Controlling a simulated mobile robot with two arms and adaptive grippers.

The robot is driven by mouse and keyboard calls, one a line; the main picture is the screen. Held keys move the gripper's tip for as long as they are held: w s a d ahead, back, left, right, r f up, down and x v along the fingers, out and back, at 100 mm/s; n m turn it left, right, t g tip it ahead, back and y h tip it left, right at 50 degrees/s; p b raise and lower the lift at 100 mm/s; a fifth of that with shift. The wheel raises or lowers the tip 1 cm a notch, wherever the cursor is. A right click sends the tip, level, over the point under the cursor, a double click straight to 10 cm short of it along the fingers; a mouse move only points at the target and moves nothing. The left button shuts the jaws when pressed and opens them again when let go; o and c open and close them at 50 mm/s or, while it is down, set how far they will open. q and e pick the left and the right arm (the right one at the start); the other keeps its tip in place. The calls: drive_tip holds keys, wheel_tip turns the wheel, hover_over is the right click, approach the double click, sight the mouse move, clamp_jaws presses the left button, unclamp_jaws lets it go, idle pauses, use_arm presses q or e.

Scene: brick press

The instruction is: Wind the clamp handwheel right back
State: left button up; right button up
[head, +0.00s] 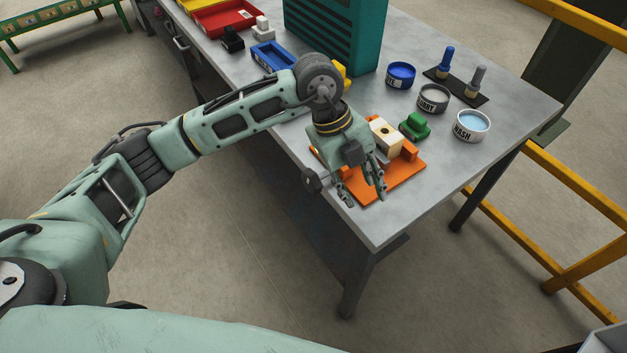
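The orange clamp (392,188) sits at the front corner of the grey workbench. A dark round handwheel (312,180) shows at its left, by the bench's front edge. A cream block with a dark hole (385,135) stands at the clamp's orange jaw. My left gripper (364,194) points down over the clamp, just right of the handwheel. Its fingers are apart with nothing seen between them. It hides the clamp's middle and most of the screw; I cannot tell whether it touches the handwheel. My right gripper is not in view.
A green piece (415,126) lies just behind the clamp. Blue, grey and light-blue pots (473,126) and two brushes on a dark mat (468,95) stand to the right. A teal cabinet (335,35) and blue tray (270,56) are farther back. Yellow rails (570,178) flank the right.

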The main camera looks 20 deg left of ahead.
sight(313, 175)
use_arm(q)
drive_tip(key=w+a+y, duration=0.1)
drive_tip(key=a, duration=0.2)
drive_tip(key=w+a+n+y, duration=0.1)
drive_tip(key=a+y, duration=0.1)
drive_tip(key=a, duration=0.2)
drive_tip(key=w+a+n+y, duration=0.1)
drive_tip(key=a, duration=0.2)
drive_tip(key=shift+w+a+r+t, duration=0.15)
drive_tip(key=shift+w+r+t, duration=0.05)
drive_tip(key=shift+r+t, duration=0.2)
drive_tip(key=shift+a+f+y, duration=0.2)
drive_tip(key=shift+a+y, duration=0.05)
drive_tip(key=shift+y, duration=0.05)
wheel_tip(313, 175, down, 7)
drive_tip(key=shift+d+f+p, duration=0.1)
drive_tip(key=shift+f+p, duration=0.1)
drive_tip(key=shift+p, duration=0.65)
clamp_jaws()
